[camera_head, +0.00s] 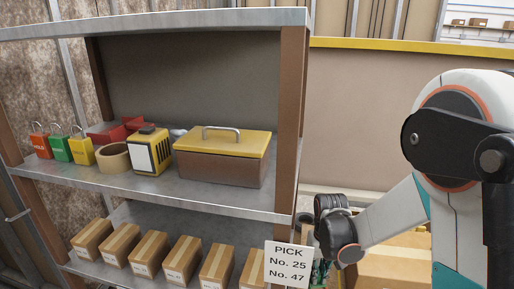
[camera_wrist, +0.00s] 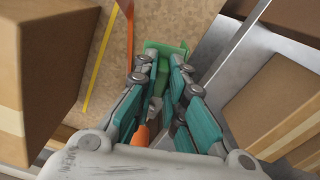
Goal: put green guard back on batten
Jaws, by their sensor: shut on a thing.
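In the wrist view, the green guard (camera_wrist: 167,48) sits between the tips of my gripper (camera_wrist: 161,67), which is shut on it. Its wider end sticks out past the fingertips, and the rest is partly hidden by the fingers. In the head view, my gripper (camera_head: 319,272) hangs low beside the right post of the shelf, partly hidden behind a white sign; I cannot make out the guard there. I cannot pick out the batten with certainty in either view.
A white PICK sign (camera_head: 288,265) stands in front of my gripper. The metal shelf (camera_head: 220,202) holds padlocks, tape, a toolbox (camera_head: 222,158) and several cartons below. In the wrist view, cartons flank my gripper on the left (camera_wrist: 40,75) and right (camera_wrist: 268,105). Brown floor shows ahead.

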